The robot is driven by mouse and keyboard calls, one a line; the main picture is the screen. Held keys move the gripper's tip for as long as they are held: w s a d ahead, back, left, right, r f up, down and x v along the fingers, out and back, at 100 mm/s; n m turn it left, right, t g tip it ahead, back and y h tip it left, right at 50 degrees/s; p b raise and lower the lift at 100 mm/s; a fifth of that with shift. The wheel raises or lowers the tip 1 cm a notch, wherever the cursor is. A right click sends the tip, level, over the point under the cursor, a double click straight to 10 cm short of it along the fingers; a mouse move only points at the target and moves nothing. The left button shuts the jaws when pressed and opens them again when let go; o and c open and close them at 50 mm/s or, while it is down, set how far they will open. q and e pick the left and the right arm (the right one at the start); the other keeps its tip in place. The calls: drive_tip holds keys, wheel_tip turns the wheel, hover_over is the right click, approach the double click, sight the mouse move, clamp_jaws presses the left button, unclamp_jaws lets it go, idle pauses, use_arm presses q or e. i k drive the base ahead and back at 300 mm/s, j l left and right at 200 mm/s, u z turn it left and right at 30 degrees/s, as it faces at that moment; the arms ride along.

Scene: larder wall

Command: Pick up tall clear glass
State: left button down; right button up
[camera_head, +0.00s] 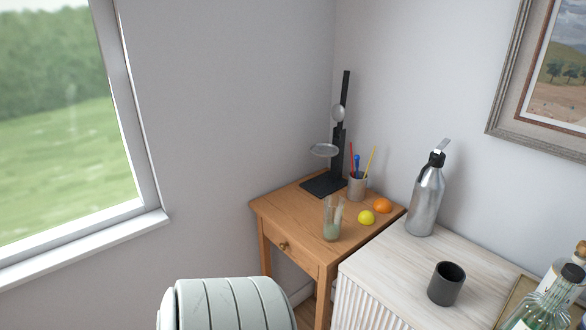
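A tall clear glass (332,220) stands upright near the front of a small wooden table (284,208). Something pale shows inside or through it. Neither of my grippers is in view, so nothing is seen touching the glass.
A yellow fruit (367,217), an orange (382,205), a pen cup (357,188) and a black stand (325,184) share the table. A steel bottle (426,203) and dark cup (446,284) stand on the white cabinet (390,268). A pale rounded chair back (228,304) is in front.

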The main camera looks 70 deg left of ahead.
sight(335, 204)
drive_tip(key=u, duration=1.95)
